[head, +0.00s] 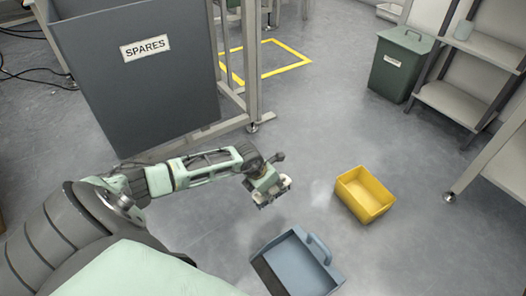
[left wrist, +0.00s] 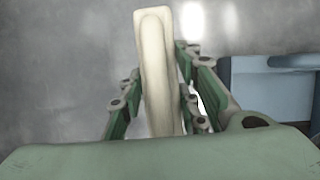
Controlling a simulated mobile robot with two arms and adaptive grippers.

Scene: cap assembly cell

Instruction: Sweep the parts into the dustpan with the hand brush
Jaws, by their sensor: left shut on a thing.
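My left gripper (head: 271,192) reaches in from the left over the floor. In the left wrist view its fingers are shut around a long cream handle (left wrist: 157,70), which looks like the hand brush. Bristles are hidden there, and the brush does not show clearly in the head view. The blue-grey dustpan (head: 297,262) lies on the floor below and slightly right of the gripper, apart from it. Part of the dustpan also shows at the right of the left wrist view (left wrist: 255,80). I cannot make out loose parts. My right gripper is not in view.
A yellow bin (head: 364,197) stands right of the gripper. A large grey SPARES bin (head: 140,85) and a metal frame stand behind my left arm. A green lidded bin (head: 397,72) and shelves (head: 455,100) are at the back right. Floor between them is open.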

